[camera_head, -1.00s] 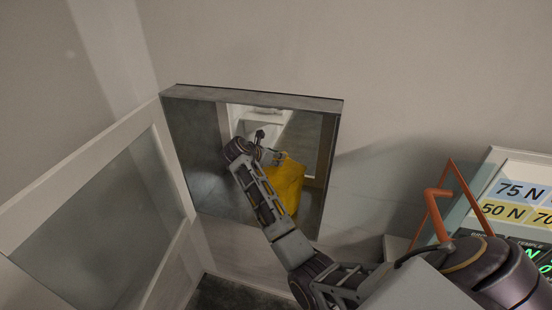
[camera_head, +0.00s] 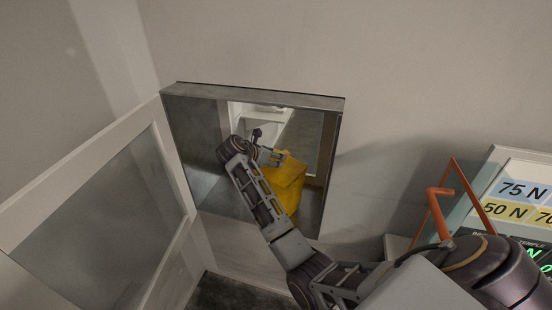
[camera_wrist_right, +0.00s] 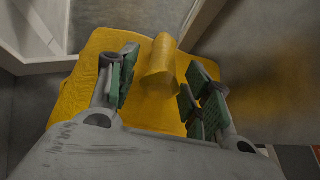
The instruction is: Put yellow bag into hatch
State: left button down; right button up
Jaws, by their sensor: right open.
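The yellow bag (camera_head: 288,183) is inside the metal-framed hatch (camera_head: 331,190) in the wall, partly covered by my right arm in the head view. In the right wrist view the bag (camera_wrist_right: 75,105) fills the middle, with a rolled yellow top or handle (camera_wrist_right: 160,65) standing up between the fingers. My right gripper (camera_head: 272,156) reaches into the hatch just above the bag. Its green-padded fingers (camera_wrist_right: 160,85) are apart on either side of the rolled part, with gaps visible. My left gripper is not in view.
The hatch door (camera_head: 95,215), with a pale frame and glassy panel, stands open on the left. An orange handle (camera_head: 440,205) and a panel with force labels (camera_head: 515,205) are at the right, close to my right arm.

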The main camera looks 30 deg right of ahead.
jog(key=v, duration=1)
